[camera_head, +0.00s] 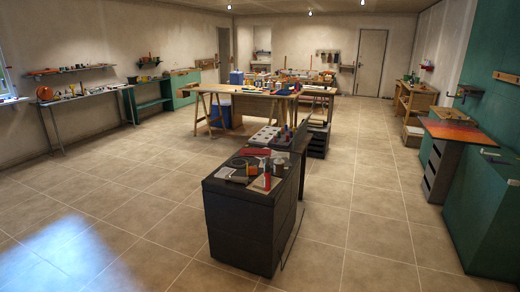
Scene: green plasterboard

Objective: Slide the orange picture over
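No framed orange picture can be clearly made out in the head view. A flat orange-red panel (452,131) lies on top of a drawer cabinet at the right, beside the green wall; I cannot tell whether it is a picture. A round orange object (45,93) sits at the left end of the left wall bench, too small to identify. Neither of my grippers is in view.
A dark cabinet (240,222) with tools on top stands in the middle foreground. A wooden worktable (245,105) is behind it. Green cabinets (490,220) line the right side. Tiled floor (130,190) is open to the left and between the cabinets on the right.

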